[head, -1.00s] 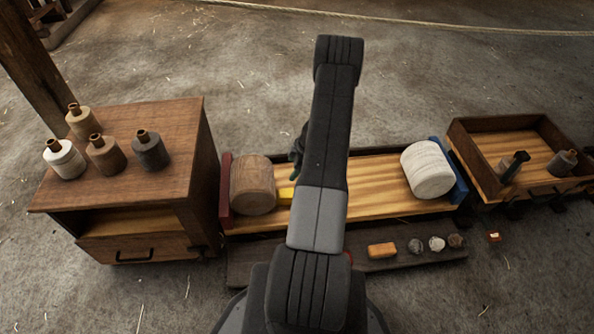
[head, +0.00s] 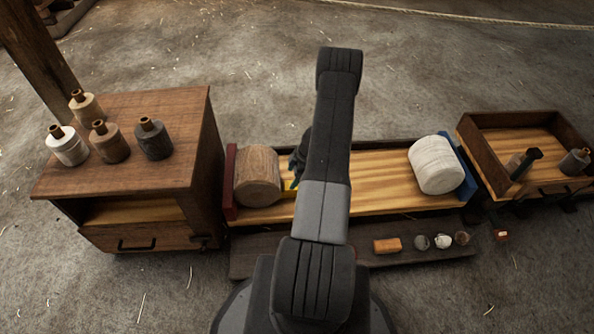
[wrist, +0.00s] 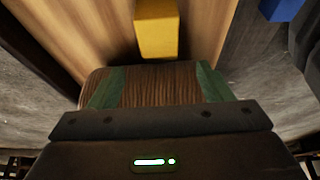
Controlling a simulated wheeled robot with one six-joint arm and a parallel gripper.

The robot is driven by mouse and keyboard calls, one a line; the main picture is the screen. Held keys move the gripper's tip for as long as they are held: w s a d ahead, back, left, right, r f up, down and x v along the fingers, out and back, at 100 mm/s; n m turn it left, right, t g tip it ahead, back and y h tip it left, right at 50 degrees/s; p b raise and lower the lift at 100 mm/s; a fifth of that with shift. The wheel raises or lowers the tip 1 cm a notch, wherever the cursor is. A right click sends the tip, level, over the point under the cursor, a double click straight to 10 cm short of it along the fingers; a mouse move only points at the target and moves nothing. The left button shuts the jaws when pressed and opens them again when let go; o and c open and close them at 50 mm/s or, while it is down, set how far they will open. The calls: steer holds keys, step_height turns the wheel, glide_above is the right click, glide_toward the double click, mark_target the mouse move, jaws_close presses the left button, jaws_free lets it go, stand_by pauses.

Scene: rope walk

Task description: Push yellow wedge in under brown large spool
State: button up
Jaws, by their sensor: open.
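The brown large spool (head: 258,178) lies on its side at the left end of the long wooden tray, beside its red end board. The yellow wedge (head: 289,194) shows as a small patch just right of the spool, largely hidden by my arm. My gripper (head: 295,182) is open, low over the tray and close to the spool's right side. In the wrist view the yellow wedge (wrist: 156,28) sits ahead of the green-edged fingers, not between them. A brown ridged surface shows between the fingers; I cannot tell whether it is the spool or whether anything touches.
A white spool (head: 436,165) lies at the tray's right end by a blue end board (head: 465,178). A cabinet (head: 190,150) with several small spools stands at left. An open box (head: 480,165) stands at right. An orange block (head: 387,245) and small lumps lie on the front plank.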

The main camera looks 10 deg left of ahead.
mark_target(284, 186)
steer(key=b+x, duration=0.2)
steer(key=x, duration=0.7)
steer(key=c, duration=1.2)
steer(key=shift+o, duration=0.2)
steer(key=shift+s+a, duration=0.1)
steer(key=shift+a, duration=0.35)
